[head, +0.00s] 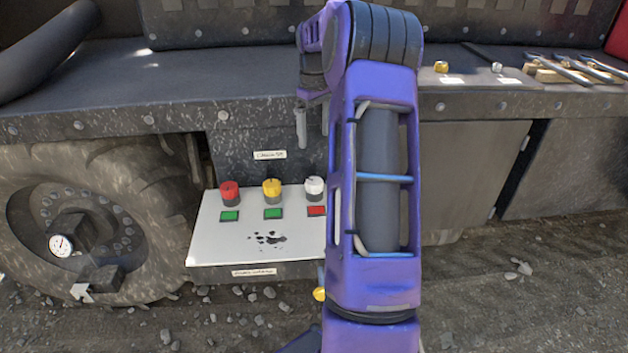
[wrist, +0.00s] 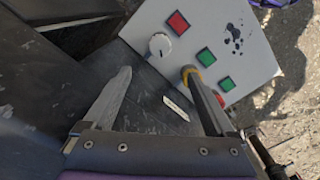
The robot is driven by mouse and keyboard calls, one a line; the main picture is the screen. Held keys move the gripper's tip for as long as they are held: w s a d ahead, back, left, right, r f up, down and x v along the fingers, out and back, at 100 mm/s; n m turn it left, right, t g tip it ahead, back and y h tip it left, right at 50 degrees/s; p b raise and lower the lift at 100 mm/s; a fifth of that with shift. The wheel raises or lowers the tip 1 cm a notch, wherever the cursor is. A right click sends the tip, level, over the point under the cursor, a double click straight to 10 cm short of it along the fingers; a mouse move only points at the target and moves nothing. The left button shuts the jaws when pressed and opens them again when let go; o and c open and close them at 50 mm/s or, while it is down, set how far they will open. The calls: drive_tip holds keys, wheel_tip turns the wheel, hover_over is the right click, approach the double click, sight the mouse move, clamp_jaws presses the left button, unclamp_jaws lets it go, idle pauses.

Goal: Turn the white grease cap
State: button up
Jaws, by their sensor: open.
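The white grease cap (head: 314,186) stands at the right end of a row on a white panel (head: 215,245), beside my arm in the head view. A red indicator (head: 317,210) sits in front of it. In the wrist view the white cap (wrist: 160,45) shows beyond and between my fingertips, with a pointer mark on top. My gripper (wrist: 158,74) is open and empty. In the head view my gripper (head: 312,127) hangs above the cap, apart from it. The yellow cap (head: 271,188) and red cap (head: 229,191) stand left of the white one, each with a green indicator.
In the wrist view the right finger partly covers the yellow cap (wrist: 186,72). A dark vertical plate with a label (head: 269,155) rises behind the caps. A dark ledge (head: 110,80) overhangs. A big wheel (head: 110,190) is at left. Tools (head: 575,68) lie on the ledge at right.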

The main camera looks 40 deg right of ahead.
sight(314, 181)
wheel_tip(314, 181, down, 15)
drive_tip(key=shift+f+b, duration=0.2)
drive_tip(key=shift+b, duration=0.8)
drive_tip(key=shift+c, duration=0.2)
drive_tip(key=c, duration=1.3)
drive_tip(key=m+p, duration=0.1)
drive_tip(key=m, duration=0.3)
drive_tip(key=shift+r, duration=0.1)
drive_tip(key=shift+m+p, duration=0.5)
drive_tip(key=shift+m, duration=2)
